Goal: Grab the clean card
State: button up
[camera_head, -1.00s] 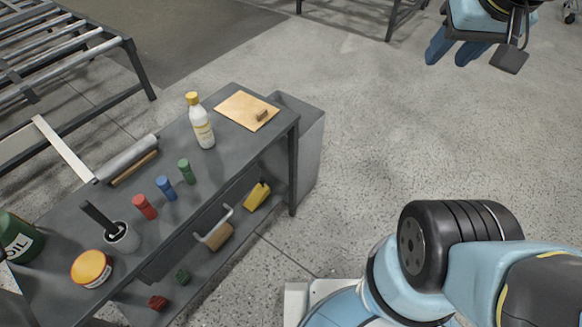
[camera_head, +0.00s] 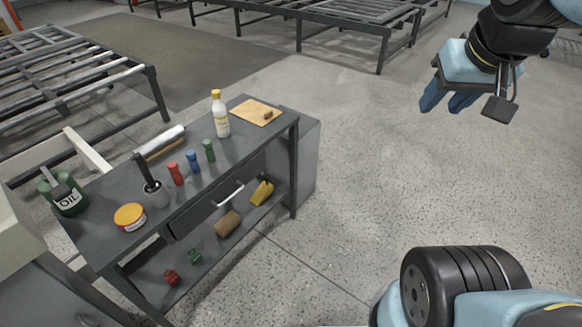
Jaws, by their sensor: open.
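A flat tan card-like sheet (camera_head: 251,112) lies on the top of the dark workbench (camera_head: 190,222), at its far right end. A small brown block (camera_head: 268,115) rests on the sheet. I cannot tell from this view whether the sheet is clean, or whether it is the card meant; no other card shows. My gripper (camera_head: 447,100) has blue fingers and hangs at the upper right, well to the right of the bench. It is open and empty, apart from everything.
A white bottle (camera_head: 221,116) stands just left of the sheet. Green (camera_head: 208,151), blue (camera_head: 193,161) and red (camera_head: 176,173) small cylinders stand nearer. Floor right of the bench is clear.

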aim_at(260, 115)
jog(key=z, duration=0.6)
jog(key=i, duration=1.05)
jog(key=u, duration=1.65)
jog(key=k, duration=0.9)
jog(key=u, duration=0.05)
